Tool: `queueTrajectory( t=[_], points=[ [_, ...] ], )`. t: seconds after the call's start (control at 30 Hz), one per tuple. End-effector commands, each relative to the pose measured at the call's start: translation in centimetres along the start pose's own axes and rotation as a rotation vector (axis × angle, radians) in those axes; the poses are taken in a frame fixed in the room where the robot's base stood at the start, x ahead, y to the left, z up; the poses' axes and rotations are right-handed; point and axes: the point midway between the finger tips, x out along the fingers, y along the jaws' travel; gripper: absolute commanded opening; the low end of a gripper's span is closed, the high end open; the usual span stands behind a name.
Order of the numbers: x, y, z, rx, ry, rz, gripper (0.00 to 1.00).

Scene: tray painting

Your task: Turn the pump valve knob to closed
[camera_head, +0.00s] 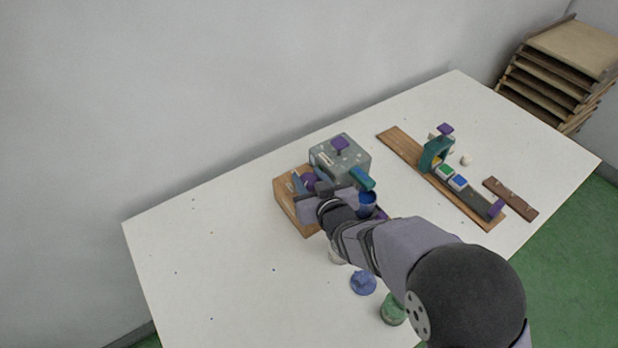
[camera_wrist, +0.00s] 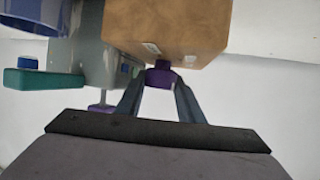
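The purple knob (camera_wrist: 160,75) sticks out of the face of a wooden box (camera_wrist: 165,25). Small white labels (camera_wrist: 152,48) lie on that face beside the knob. In the head view the knob (camera_head: 309,181) shows on the wooden box (camera_head: 284,190) at the table's middle, partly hidden by my gripper. My gripper's two blue-grey fingers (camera_wrist: 160,88) stand on either side of the knob, with no clear gap at the tips, so it looks shut on it. The knob's pointer and exact angle cannot be made out.
A grey speckled box (camera_head: 355,160) with a purple knob on top (camera_head: 340,143), a teal arm (camera_head: 362,178) and a blue cup (camera_head: 367,203) stand close by. Blue (camera_head: 363,283) and green (camera_head: 393,309) pots lie nearer. A wooden rail (camera_head: 402,147) is at right. The table's left is clear.

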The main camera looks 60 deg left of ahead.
Motion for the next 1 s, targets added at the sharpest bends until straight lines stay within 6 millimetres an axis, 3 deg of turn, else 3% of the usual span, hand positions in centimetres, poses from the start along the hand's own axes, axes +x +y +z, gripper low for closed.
queueTrajectory(
  t=[1.0],
  points=[
    [-0.04,0.07,-0.56,-0.150,0.007,-0.358,0.12]
  ],
)
